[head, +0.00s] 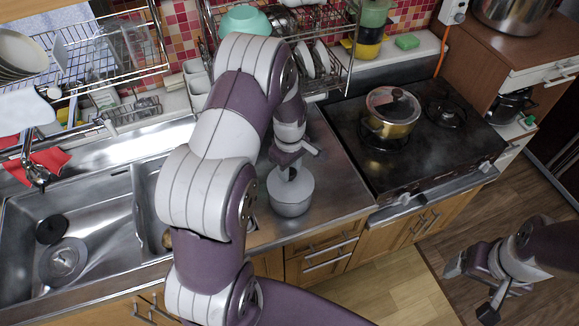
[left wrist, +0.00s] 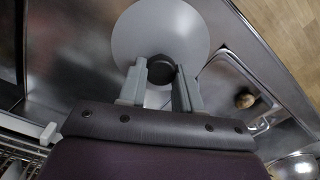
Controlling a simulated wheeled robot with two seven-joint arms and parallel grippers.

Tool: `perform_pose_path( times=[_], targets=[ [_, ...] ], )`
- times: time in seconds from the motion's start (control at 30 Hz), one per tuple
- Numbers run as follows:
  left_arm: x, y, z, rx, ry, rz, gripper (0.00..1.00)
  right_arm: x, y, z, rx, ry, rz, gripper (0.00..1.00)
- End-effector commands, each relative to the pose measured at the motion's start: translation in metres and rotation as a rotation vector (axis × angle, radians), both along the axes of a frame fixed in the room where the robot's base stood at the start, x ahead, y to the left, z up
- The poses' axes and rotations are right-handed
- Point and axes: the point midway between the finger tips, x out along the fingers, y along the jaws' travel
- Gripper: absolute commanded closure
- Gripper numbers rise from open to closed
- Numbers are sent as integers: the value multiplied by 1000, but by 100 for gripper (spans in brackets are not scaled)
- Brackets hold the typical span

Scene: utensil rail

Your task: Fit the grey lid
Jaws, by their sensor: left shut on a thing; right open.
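The grey lid (head: 283,179) is at the top of a small grey pot (head: 290,208) on the steel counter, right of the sink. In the left wrist view the lid (left wrist: 160,32) is a pale round disc with a dark knob (left wrist: 160,70). My left gripper (head: 289,170) is shut on that knob from above; its fingers (left wrist: 160,88) lie on either side of it. I cannot tell whether the lid rests fully on the pot's rim. My right gripper (head: 470,277) is open and empty, over the floor at the lower right.
A pot with a glass lid (head: 391,112) stands on the black stove (head: 430,150) to the right. The sink (head: 95,235) is at the left. Dish racks (head: 110,60) and a green sponge (head: 407,41) are at the back. My left arm hides part of the counter.

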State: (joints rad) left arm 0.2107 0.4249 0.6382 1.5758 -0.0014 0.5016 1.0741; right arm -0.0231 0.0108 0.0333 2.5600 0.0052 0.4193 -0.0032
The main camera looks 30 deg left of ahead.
Motion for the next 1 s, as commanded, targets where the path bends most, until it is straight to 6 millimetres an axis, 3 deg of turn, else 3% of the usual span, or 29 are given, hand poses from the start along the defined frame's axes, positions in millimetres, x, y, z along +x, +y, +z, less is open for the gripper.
perform_pose_path(
  times=[0.63,0.67,0.7,0.73,1.0],
  targets=[
    [0,0,-14,0,1,0,96,0,0,-9,0,0,0,16],
    [0,0,-13,0,1,0,57,0,0,-8,0,0,0,16],
    [0,0,-13,0,1,0,44,0,0,-8,0,0,0,16],
    [0,0,-13,0,1,0,37,0,0,-8,0,0,0,16],
    [0,0,-12,0,0,0,37,0,0,-8,0,0,0,16]
  ],
)
